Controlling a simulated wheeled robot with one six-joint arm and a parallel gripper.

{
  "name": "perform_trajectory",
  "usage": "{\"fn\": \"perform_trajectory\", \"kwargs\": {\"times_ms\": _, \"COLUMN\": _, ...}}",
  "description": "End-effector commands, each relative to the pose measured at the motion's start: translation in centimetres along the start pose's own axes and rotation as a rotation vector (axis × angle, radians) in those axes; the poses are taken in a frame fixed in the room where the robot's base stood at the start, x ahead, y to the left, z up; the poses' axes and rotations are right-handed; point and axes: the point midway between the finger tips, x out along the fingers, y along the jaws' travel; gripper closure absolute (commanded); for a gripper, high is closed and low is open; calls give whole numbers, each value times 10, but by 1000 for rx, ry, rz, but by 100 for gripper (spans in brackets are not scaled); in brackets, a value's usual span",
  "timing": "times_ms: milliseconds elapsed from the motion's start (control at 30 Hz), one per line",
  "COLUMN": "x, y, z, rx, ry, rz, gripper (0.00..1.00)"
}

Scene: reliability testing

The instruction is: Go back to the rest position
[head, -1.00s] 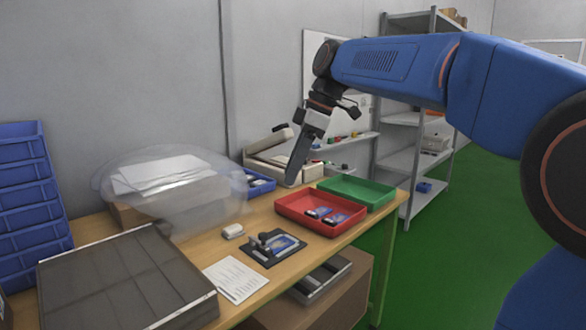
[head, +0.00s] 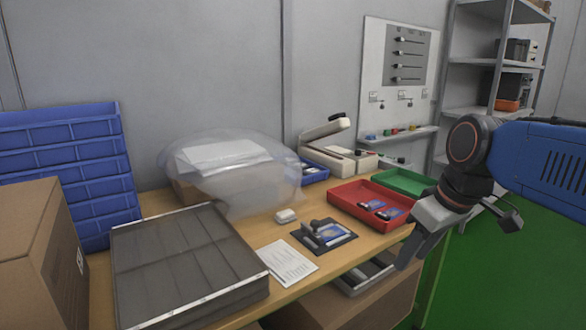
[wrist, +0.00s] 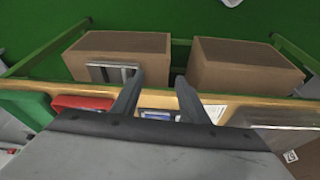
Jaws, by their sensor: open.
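My gripper (head: 424,250) hangs in front of the table's right front edge in the head view, its fingers pointing down. In the wrist view my gripper (wrist: 160,98) shows two dark fingers spread apart with nothing between them. It is open and empty. The wooden table (head: 292,292) lies to its left. The red tray (head: 338,197) with two small blue-labelled items is behind and to the left of the fingers. No object is in contact with the fingers as far as I can see.
A green tray (head: 401,180), a black fixture (head: 325,236), a paper sheet (head: 287,262) and a grey compartment case (head: 185,262) are on the table. Cardboard boxes (wrist: 120,55) sit below the table edge. Shelving (head: 478,75) stands at the back right. Green floor is at right.

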Motion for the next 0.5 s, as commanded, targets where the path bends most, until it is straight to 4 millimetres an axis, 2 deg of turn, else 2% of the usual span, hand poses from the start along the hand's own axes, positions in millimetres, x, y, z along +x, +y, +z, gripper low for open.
{"fn": "perform_trajectory", "kwargs": {"times_ms": 33, "x": 8, "y": -2, "z": 20, "rx": 50, "ry": 4, "rz": 21, "gripper": 60}}
{"fn": "perform_trajectory", "kwargs": {"times_ms": 100, "x": 19, "y": -3, "z": 44, "rx": 128, "ry": 13, "rz": 50, "gripper": 60}}
{"fn": "perform_trajectory", "kwargs": {"times_ms": 300, "x": 54, "y": -6, "z": 107, "rx": 328, "ry": 46, "rz": 125, "gripper": 60}}
{"fn": "perform_trajectory", "kwargs": {"times_ms": 400, "x": 68, "y": -7, "z": 129, "rx": 398, "ry": 61, "rz": 149, "gripper": 60}}
{"fn": "perform_trajectory", "kwargs": {"times_ms": 500, "x": 76, "y": -8, "z": 142, "rx": 442, "ry": 72, "rz": 164, "gripper": 60}}
